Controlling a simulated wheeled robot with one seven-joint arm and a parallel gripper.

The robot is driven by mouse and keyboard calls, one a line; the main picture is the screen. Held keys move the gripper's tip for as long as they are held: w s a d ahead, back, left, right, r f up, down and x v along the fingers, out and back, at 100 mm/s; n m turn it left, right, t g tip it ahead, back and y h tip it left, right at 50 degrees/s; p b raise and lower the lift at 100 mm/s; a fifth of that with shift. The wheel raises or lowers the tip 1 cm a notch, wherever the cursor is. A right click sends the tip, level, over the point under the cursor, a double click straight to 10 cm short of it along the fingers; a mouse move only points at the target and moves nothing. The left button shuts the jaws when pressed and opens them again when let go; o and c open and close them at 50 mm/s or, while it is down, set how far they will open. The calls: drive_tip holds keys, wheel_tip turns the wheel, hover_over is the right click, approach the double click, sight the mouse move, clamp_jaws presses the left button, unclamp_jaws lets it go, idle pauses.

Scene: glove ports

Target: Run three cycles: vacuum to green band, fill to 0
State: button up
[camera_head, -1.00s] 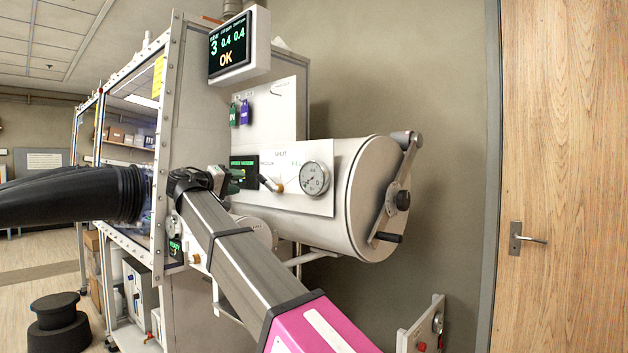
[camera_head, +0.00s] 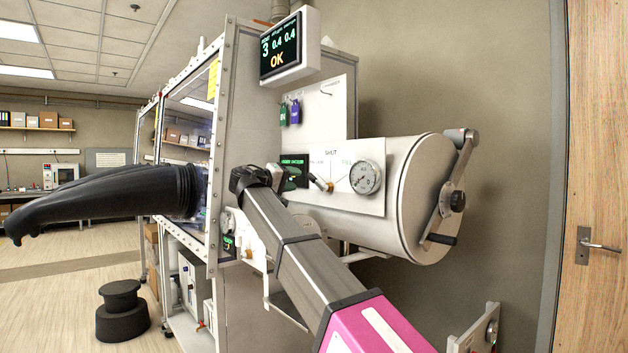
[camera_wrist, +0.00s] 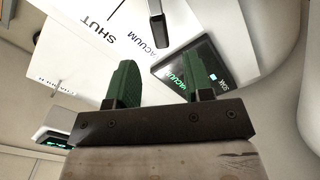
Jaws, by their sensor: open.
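The white valve panel (camera_head: 336,208) is on the side of the antechamber cylinder (camera_head: 410,215). Its lever (camera_head: 318,182) points up and left; "SHUT" is printed above it. A round gauge (camera_head: 365,177) sits right of the lever; its needle is too small to read. A dark display (camera_head: 294,170) with green text is left of the lever and also shows in the wrist view (camera_wrist: 186,72). My gripper (camera_wrist: 164,85) is open, with green fingers apart and nothing between them, close in front of the panel near the display. The lever's dark end (camera_wrist: 156,30) shows beyond the fingers.
The glovebox monitor (camera_head: 281,48) reads 3, 0.4, 0.4 and OK. Green (camera_head: 283,114) and blue (camera_head: 295,112) tags hang above the panel. A black glove (camera_head: 110,200) sticks out left. The chamber's door handle (camera_head: 455,195) is at right. A black stool (camera_head: 122,310) stands on the floor.

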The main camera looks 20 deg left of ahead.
sight(310, 178)
drive_tip(key=x, duration=0.8)
clamp_jaws()
